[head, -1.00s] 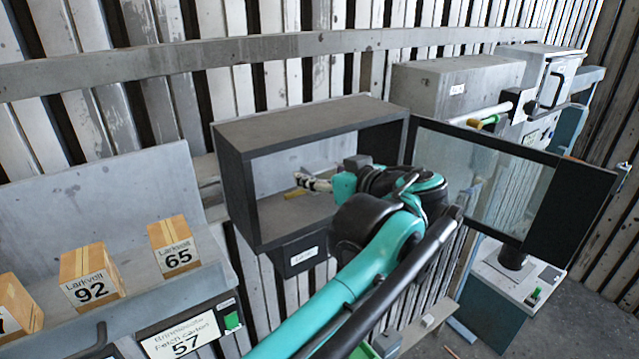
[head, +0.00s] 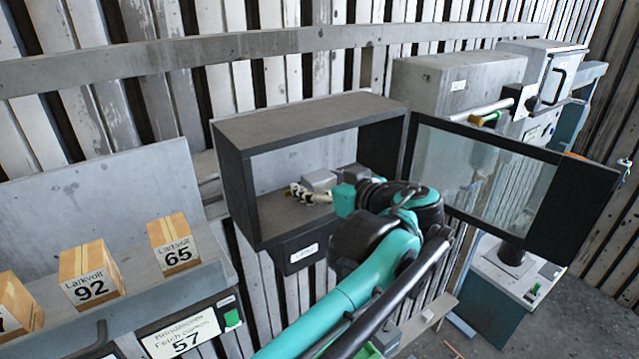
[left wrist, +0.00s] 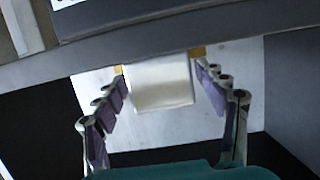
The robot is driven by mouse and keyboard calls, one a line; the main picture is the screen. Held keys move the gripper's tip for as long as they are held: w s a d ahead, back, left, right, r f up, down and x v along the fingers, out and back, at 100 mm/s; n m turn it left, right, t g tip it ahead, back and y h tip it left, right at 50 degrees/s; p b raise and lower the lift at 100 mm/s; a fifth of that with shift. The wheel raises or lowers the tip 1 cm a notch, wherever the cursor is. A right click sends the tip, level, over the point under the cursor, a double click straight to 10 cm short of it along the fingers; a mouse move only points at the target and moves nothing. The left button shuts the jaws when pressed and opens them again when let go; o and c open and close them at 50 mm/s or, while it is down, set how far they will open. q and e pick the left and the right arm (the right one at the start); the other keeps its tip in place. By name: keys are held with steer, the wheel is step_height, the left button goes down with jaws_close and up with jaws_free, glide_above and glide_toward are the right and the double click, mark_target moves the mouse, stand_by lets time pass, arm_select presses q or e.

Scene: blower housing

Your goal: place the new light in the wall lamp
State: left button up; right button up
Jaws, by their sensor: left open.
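The wall lamp (head: 285,127) is a dark open-fronted box on the wall in the head view, its glazed door (head: 480,165) swung open to the right. My left gripper (head: 300,194) reaches inside it, low over its floor. In the left wrist view the left gripper (left wrist: 160,68) is open, with a finger on each side of a white block-like piece (left wrist: 162,85). Yellow bits show at both sides of this piece; I cannot tell if it is the new light. Contact with the fingers is unclear. My right gripper is out of view.
Numbered cartons (head: 90,275) stand on a shelf at the left. A grey cabinet (head: 455,85) and a rod with a yellow-green end (head: 487,119) are behind the open door. My left arm fills the space before the lamp.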

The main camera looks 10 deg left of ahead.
arm_select(q)
steer(key=b+v, duration=0.1)
steer(key=v, duration=1.1)
steer(key=shift+r+b, duration=0.2)
steer(key=shift+b, duration=0.15)
steer(key=shift+f, duration=0.1)
